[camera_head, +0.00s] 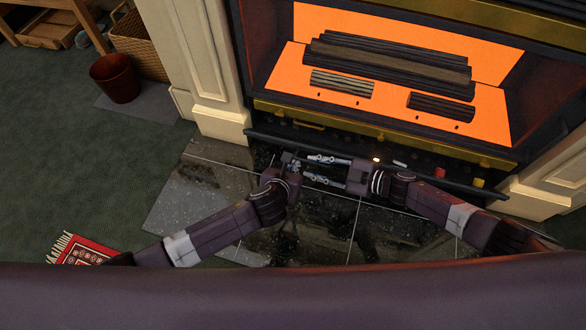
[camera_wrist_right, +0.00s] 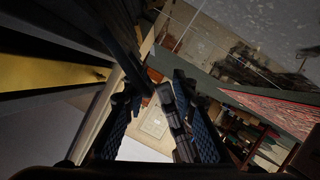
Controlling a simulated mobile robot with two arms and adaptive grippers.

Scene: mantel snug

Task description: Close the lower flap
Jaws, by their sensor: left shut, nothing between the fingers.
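The lower flap (camera_head: 262,137) is a long dark strip below the fireplace opening. It stands out from the front, with a dark gap behind it, so it looks open. My left gripper (camera_head: 291,158) is shut and empty, close to the front of the flap, left of its middle; I cannot tell whether it touches. My right gripper (camera_head: 308,170) is open, its fingers pointing left toward the left gripper. Its spread fingers also show in the right wrist view (camera_wrist_right: 155,88), where a dark bar runs close by. My arms hide part of the flap's middle.
Behind the flap are small red and yellow parts (camera_head: 477,182). Above is a brass strip (camera_head: 400,138) and a glowing orange firebox with logs (camera_head: 390,65). Pale pillars (camera_head: 220,110) flank it. A tiled hearth (camera_head: 200,185) lies below. A brown bucket (camera_head: 115,78) stands left.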

